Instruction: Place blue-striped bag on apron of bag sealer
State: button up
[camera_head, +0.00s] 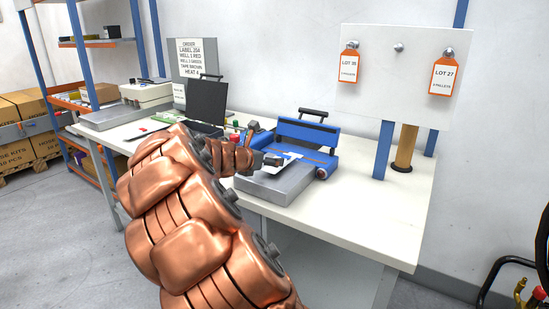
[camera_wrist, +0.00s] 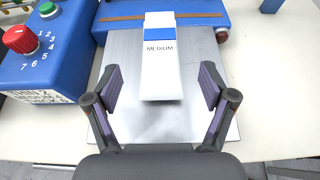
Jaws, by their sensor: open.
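The blue-striped bag (camera_wrist: 161,70) is white with a blue band and the word MEDIUM. In the wrist view it lies on the grey metal apron (camera_wrist: 205,125) of the blue bag sealer (camera_wrist: 195,12), with its far end at the sealer's bar. My gripper (camera_wrist: 160,88) is open, with one finger on each side of the bag's near part and a gap on both sides. In the head view the sealer (camera_head: 308,138) and its apron (camera_head: 283,183) stand on the table, and my arm partly hides the bag (camera_head: 292,157).
A blue control box with a red knob (camera_wrist: 19,39) stands left of the apron. The white table (camera_head: 385,215) is clear to the right. A board with orange tags (camera_head: 445,75) stands behind. A dark screen (camera_head: 207,101) and a grey-white machine (camera_head: 147,92) are farther left.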

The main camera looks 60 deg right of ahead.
jog(key=shift+v, duration=1.5)
jog(key=shift+s+a+f, duration=0.1)
jog(key=shift+s+a, duration=0.1)
jog(key=shift+a, duration=0.1)
jog(key=s+a+f+m+g+y, duration=0.1)
jog(key=s+a+f+m+y, duration=0.3)
jog(key=a, duration=1.1)
jog(key=s+a+f+m+g+y, duration=0.1)
jog(key=s+a+f+m+y, duration=0.4)
jog(key=s+a+m, duration=0.3)
jog(key=s+a+f+m+g+y, duration=0.1)
jog(key=s+a+f+m+y, duration=0.3)
jog(key=s+a, duration=0.9)
jog(key=a+m, duration=0.2)
jog(key=a, duration=0.7)
jog(key=shift+f, duration=0.3)
jog(key=shift+a, duration=0.1)
